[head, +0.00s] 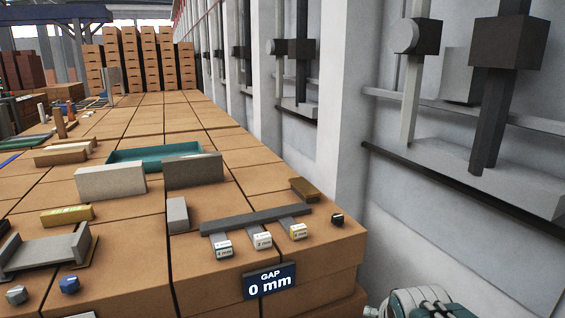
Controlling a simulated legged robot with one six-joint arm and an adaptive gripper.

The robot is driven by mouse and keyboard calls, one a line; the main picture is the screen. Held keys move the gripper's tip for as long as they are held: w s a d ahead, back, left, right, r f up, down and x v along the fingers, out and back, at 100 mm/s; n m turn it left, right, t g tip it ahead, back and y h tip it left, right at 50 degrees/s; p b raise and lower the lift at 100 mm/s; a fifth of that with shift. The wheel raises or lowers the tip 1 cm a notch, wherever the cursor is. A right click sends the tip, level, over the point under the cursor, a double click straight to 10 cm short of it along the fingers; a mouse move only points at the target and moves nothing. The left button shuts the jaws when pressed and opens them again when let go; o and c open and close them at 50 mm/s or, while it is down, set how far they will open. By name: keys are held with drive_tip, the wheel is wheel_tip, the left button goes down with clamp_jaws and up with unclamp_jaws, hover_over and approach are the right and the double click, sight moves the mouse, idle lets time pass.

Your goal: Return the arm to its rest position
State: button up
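Part of my arm (420,303), pale grey with teal bands, shows at the bottom edge right of centre, beside the brick stack and low against the wall. The rest of the arm is cut off by the frame. My gripper's fingers do not show, so whether it holds anything cannot be seen.
The brick-block work surface (215,262) fills the left. A wall with metal fixtures (470,180) stands at right.

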drive_tip(key=s+a+r+n+g, duration=0.1)
drive_tip(key=s+a+n, duration=0.1)
drive_tip(key=s, duration=0.5)
drive_tip(key=s+a+r+n+g+y, duration=0.1)
drive_tip(key=s+a+n, duration=0.1)
drive_tip(key=s, duration=0.5)
drive_tip(key=shift+r, duration=0.25)
